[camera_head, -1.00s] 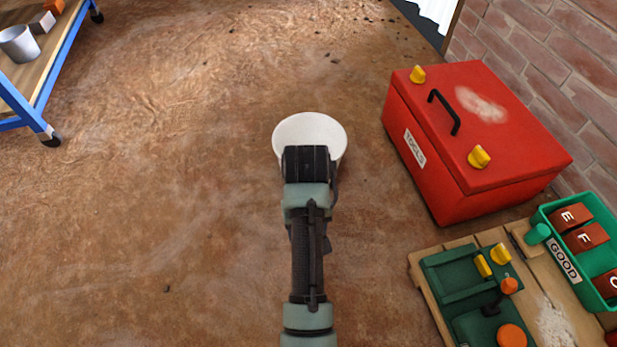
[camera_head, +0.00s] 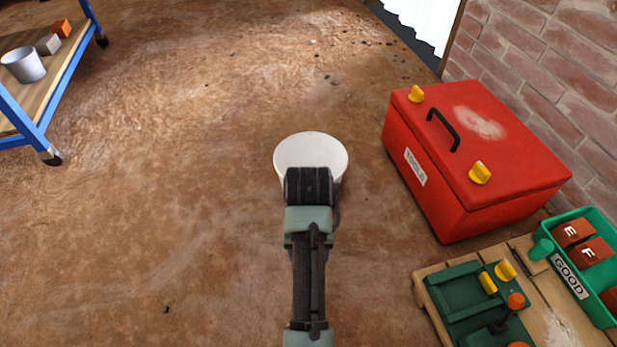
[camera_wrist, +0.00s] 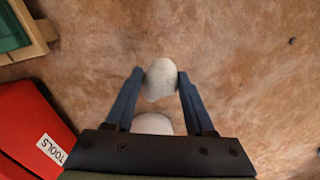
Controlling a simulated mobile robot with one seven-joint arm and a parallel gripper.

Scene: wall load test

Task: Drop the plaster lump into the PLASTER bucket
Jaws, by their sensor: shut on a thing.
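The pale grey-white plaster lump (camera_wrist: 160,78) is between my gripper's two blue fingertips in the wrist view. My gripper (camera_wrist: 158,84) is shut on it, above the brown floor. In the head view my wrist hides the lump and the fingers. A white round bucket-like thing (camera_head: 311,151) shows just beyond my wrist in the head view. Its near side is hidden, and I see no lettering on it. It appears partly behind my gripper's palm in the wrist view (camera_wrist: 152,123), beside the lump in the picture.
A red TOOLS box (camera_head: 440,190) stands at right by the brick wall. A wooden board with green fixtures (camera_head: 470,300) and a green GOOD bin (camera_head: 568,275) are at lower right. A blue-framed cart (camera_head: 40,135) at upper left holds a grey bucket (camera_head: 23,64). Left floor is clear.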

